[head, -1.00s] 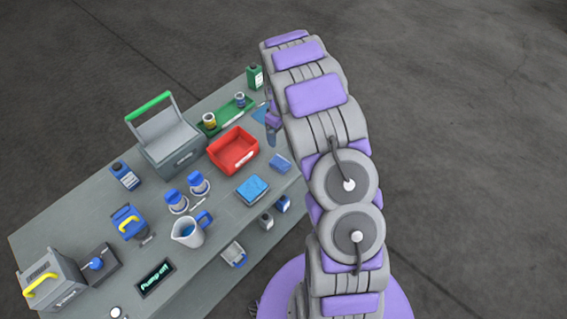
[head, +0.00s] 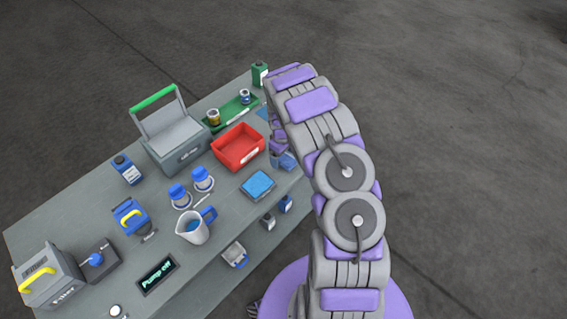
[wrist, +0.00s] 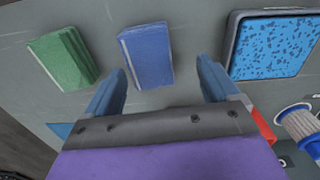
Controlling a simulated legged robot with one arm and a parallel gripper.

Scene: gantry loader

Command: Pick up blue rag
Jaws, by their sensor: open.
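The blue rag (wrist: 146,55) is a folded, block-like blue piece with a pale stripe along one edge. In the wrist view it lies on the grey bench top, just beyond and between my fingertips. In the head view the blue rag (head: 288,162) is partly hidden by my gripper (head: 281,152). In the wrist view my gripper (wrist: 163,72) is open, with one blue finger on each side and nothing held.
A green folded piece (wrist: 62,60) lies left of the rag in the wrist view. A tray with a speckled blue pad (wrist: 275,45) lies to the right. A red bin (head: 238,148), a jug (head: 193,229) and a toolbox (head: 177,145) stand on the bench.

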